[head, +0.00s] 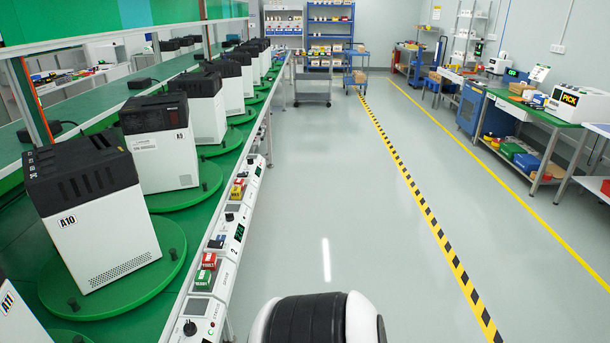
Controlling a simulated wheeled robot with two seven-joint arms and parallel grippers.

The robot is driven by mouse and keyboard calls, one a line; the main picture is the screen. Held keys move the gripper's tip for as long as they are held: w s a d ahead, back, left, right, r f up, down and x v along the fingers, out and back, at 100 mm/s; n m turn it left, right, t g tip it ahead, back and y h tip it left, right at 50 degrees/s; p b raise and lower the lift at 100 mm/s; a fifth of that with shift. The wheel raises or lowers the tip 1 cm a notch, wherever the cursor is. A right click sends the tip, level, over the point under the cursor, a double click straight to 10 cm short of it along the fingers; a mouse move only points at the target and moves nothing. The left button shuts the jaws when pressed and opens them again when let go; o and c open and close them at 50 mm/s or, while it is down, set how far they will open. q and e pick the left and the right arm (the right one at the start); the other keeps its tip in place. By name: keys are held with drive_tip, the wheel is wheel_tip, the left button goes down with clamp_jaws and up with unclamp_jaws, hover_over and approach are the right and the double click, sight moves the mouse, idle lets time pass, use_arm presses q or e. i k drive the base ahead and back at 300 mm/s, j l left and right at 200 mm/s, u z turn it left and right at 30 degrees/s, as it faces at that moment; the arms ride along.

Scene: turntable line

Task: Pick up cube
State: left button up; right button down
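No single thing stands out as the cube. Small cube-like blocks sit on the white control ledge (228,255) along the front of the turntable line. Neither of my grippers is in view. A white and black rounded part at the bottom middle looks like part of my own body.
White machines with black tops, such as the one marked A10 (95,215), stand on green turntables (170,250) along the left. The grey floor (310,190) in the middle is clear. A cart (313,88) stands ahead. Workbenches (535,115) line the right, beyond a striped floor line (430,215).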

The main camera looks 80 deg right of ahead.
sight(238, 182)
drive_tip(key=z, duration=2.25)
drive_tip(key=u, duration=0.7)
drive_tip(key=i+l+u, duration=0.2)
drive_tip(key=l+u, duration=0.2)
drive_tip(key=i+l+u, duration=0.1)
drive_tip(key=l+u, duration=0.75)
drive_tip(key=l, duration=0.15)
